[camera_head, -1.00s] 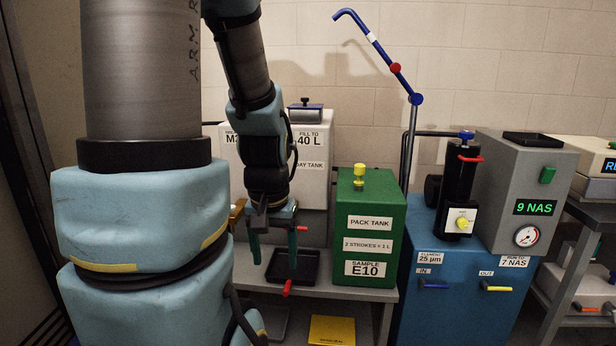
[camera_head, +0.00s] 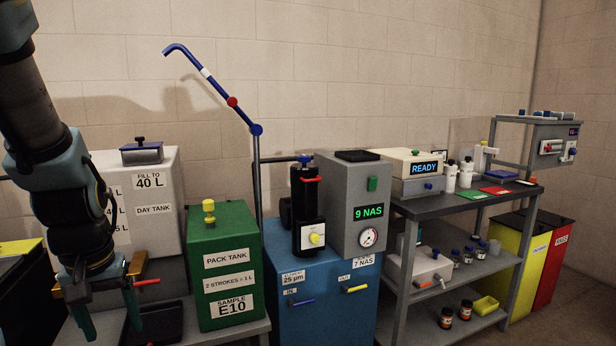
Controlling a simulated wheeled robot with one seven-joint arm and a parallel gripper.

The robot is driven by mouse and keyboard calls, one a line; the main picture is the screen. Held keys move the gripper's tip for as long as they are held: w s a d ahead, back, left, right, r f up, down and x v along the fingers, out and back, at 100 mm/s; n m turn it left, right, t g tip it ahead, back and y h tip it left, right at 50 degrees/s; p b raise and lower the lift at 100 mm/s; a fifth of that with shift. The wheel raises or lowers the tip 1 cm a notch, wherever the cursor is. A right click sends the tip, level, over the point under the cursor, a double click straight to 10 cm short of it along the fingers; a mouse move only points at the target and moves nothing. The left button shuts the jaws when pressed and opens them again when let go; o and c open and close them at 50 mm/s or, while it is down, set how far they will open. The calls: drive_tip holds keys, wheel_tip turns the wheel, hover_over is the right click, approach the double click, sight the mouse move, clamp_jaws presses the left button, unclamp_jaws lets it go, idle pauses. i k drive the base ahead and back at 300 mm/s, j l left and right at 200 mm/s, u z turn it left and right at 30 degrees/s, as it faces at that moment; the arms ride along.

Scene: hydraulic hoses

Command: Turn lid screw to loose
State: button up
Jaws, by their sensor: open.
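A black filter housing (camera_head: 306,208) stands upright on the blue cart (camera_head: 318,315), with a blue screw (camera_head: 305,158) on its top and a red handle just below. A day tank (camera_head: 156,200) at left carries a blue lid (camera_head: 142,156) with a dark knob (camera_head: 140,140) on it. I cannot tell for certain which of these is the lid screw. My gripper (camera_head: 110,325) is at lower left, pointing down with its green fingers apart and nothing visible between them. It is in front of the day tank, well left of the filter housing and apart from it.
A green pack tank (camera_head: 222,268) with a yellow knob (camera_head: 208,210) stands between my gripper and the cart. A blue pump lever (camera_head: 215,88) rises behind it. A grey box (camera_head: 352,205) adjoins the filter housing. A shelf table (camera_head: 470,206) with bottles stands right.

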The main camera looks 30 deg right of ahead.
sight(304, 159)
drive_tip(key=l+u, duration=0.1)
drive_tip(key=l, duration=0.25)
drive_tip(key=i+l+u, duration=0.1)
drive_tip(key=l, duration=0.3)
drive_tip(key=l+z, duration=0.3)
drive_tip(key=l, duration=0.9)
